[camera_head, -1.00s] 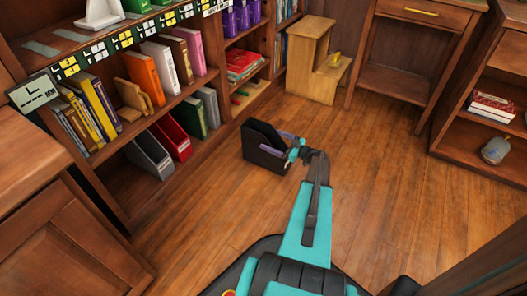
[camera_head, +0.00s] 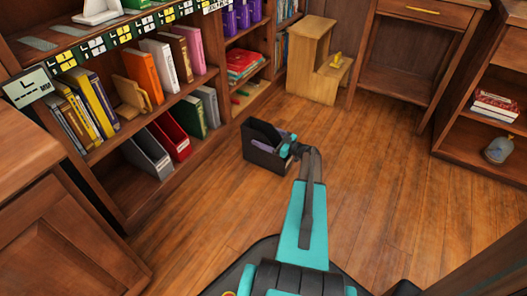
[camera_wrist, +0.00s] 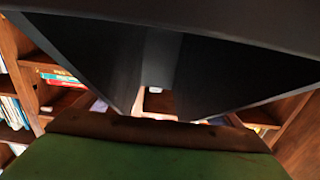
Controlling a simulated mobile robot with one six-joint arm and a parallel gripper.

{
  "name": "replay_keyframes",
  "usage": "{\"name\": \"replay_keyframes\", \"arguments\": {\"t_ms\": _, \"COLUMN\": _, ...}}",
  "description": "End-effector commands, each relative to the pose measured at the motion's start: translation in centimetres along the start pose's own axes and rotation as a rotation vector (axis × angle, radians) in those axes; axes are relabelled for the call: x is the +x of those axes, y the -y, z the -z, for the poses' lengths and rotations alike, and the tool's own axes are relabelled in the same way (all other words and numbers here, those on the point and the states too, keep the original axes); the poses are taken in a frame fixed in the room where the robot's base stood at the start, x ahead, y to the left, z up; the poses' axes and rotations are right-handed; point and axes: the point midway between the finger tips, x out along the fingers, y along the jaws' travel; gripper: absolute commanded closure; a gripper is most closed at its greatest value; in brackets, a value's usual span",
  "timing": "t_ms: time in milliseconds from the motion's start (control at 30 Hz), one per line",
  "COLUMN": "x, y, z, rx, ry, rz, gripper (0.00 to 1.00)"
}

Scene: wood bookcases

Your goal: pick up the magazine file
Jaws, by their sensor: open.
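A black magazine file (camera_head: 252,155) stands upright on the wood floor in the head view, in front of the bookcase. In the wrist view large dark panels (camera_wrist: 95,50), seemingly the file very close up, fill the top. A green surface with a brown edge (camera_wrist: 150,160) fills the bottom; I cannot tell what it is.
A grey magazine file (camera_head: 149,155) and a red one (camera_head: 170,138) stand on the bookcase's low shelf. A wooden step stool (camera_head: 312,65) stands behind. The floor (camera_head: 400,200) to the right is clear.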

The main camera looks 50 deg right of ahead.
Motion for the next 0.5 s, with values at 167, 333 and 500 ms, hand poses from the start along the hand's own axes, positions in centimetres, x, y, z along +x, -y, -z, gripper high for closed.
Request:
{"name": "replay_keyframes", "arguments": {"t_ms": 167, "x": -0.04, "y": -0.01, "z": -0.02, "rx": 0.000, "ry": 0.000, "rz": 0.000, "gripper": 0.13}}
{"name": "replay_keyframes", "arguments": {"t_ms": 333, "x": -0.06, "y": -0.02, "z": -0.02, "rx": 0.000, "ry": 0.000, "rz": 0.000, "gripper": 0.42}}
{"name": "replay_keyframes", "arguments": {"t_ms": 500, "x": -0.09, "y": -0.03, "z": -0.03, "rx": 0.000, "ry": 0.000, "rz": -0.001, "gripper": 0.71}}
